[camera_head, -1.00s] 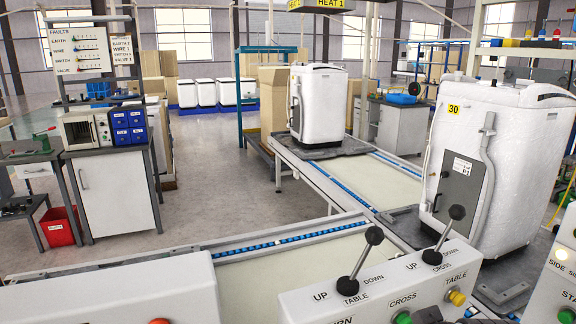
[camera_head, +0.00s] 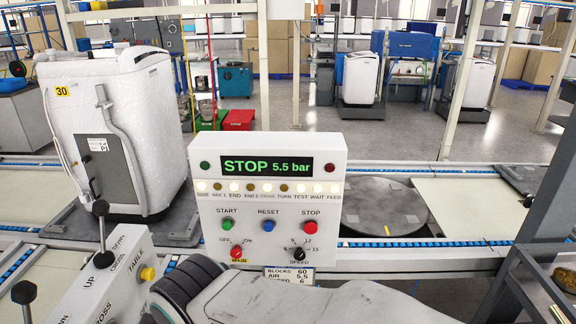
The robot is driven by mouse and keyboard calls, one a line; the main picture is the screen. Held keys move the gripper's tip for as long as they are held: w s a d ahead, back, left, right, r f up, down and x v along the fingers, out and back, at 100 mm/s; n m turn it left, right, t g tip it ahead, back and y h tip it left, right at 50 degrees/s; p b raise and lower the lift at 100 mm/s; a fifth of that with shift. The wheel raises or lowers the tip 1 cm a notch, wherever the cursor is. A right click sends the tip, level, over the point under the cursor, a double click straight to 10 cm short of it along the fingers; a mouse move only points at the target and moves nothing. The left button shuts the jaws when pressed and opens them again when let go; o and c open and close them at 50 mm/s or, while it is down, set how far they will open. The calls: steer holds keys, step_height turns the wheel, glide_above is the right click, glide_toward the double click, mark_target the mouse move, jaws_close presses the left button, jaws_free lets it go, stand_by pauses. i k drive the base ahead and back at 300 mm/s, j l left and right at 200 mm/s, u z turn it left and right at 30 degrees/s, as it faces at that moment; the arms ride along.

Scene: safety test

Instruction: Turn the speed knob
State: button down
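The speed knob (camera_head: 299,253) is a small black round knob at the lower right of a white control panel (camera_head: 210,267). Numbers including 9, 12 and 15 stand around it, with the word SPEED below. Its exact setting is too small to read. The panel's display (camera_head: 265,167) reads STOP 5.5 bar in green. A grey arm link of mine (camera_head: 310,302) with a black ribbed part crosses the bottom, below and in front of the panel. I make out no gripper fingers.
Green START (camera_head: 228,224), blue RESET (camera_head: 268,226) and red STOP (camera_head: 310,226) buttons sit above the knob, with a red MAIN switch (camera_head: 236,252) to its left. A lever box (camera_head: 105,280) stands at left. A white-wrapped block (camera_head: 115,130) stands behind, beside a round turntable (camera_head: 385,205).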

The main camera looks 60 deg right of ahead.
mark_target(300, 254)
steer(key=z, duration=1.85)
